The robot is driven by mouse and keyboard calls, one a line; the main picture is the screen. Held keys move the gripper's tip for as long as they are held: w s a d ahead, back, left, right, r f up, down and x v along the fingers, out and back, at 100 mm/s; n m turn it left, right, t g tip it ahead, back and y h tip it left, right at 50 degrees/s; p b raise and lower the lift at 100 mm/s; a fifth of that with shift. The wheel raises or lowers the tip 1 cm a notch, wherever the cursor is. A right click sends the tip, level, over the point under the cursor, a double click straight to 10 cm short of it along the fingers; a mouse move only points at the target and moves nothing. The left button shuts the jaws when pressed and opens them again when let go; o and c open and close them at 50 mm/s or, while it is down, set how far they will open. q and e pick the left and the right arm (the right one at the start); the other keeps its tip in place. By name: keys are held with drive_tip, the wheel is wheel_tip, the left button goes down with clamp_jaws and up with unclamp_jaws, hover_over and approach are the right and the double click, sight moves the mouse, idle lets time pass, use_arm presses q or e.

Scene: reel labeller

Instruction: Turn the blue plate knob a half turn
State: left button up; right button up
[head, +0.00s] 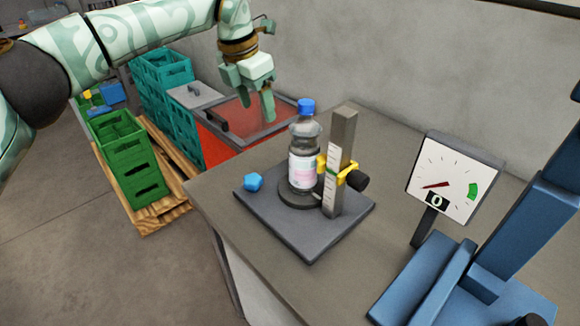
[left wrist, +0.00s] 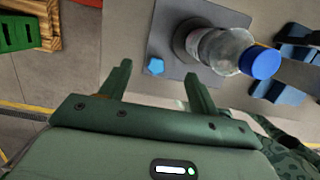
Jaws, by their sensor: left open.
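The blue plate knob (head: 253,181) is a small faceted knob on the left part of the dark grey base plate (head: 305,238). It also shows in the left wrist view (left wrist: 155,65), just beyond and between my fingertips. A clear bottle (head: 304,155) with a blue cap and a white label stands upright on a round dark disc on the plate. My left gripper (head: 258,102) is open and empty, above and behind the knob in the head view, apart from it. In the left wrist view its two fingers (left wrist: 158,82) are spread. My right gripper is not in view.
A post with a scale (head: 341,150), yellow clamp and black knob stands right of the bottle. A dial gauge (head: 452,180) and blue machine (head: 520,240) are further right. Green crates (head: 130,160) and a red bin (head: 245,125) stand beyond the table.

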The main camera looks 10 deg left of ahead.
sight(252, 179)
use_arm(q)
drive_tip(key=shift+g+y, duration=0.8)
drive_tip(key=shift+g, duration=0.1)
drive_tip(key=s+f+b, duration=0.1)
drive_tip(key=f, duration=0.4)
drive_tip(key=s+a+f+b, duration=0.1)
drive_tip(key=f+b, duration=0.1)
drive_tip(key=f, duration=0.4)
drive_tip(key=s+f+b, duration=0.1)
drive_tip(key=f+b, duration=0.1)
drive_tip(key=f, duration=0.3)
drive_tip(key=shift+a+f, duration=0.25)
drive_tip(key=shift+f, duration=0.1)
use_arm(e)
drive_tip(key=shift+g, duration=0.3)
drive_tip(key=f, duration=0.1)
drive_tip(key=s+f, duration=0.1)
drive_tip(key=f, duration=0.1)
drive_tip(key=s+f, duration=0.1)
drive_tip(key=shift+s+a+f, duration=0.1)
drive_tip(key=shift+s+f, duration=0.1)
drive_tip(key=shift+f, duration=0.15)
use_arm(q)
drive_tip(key=c, duration=1)
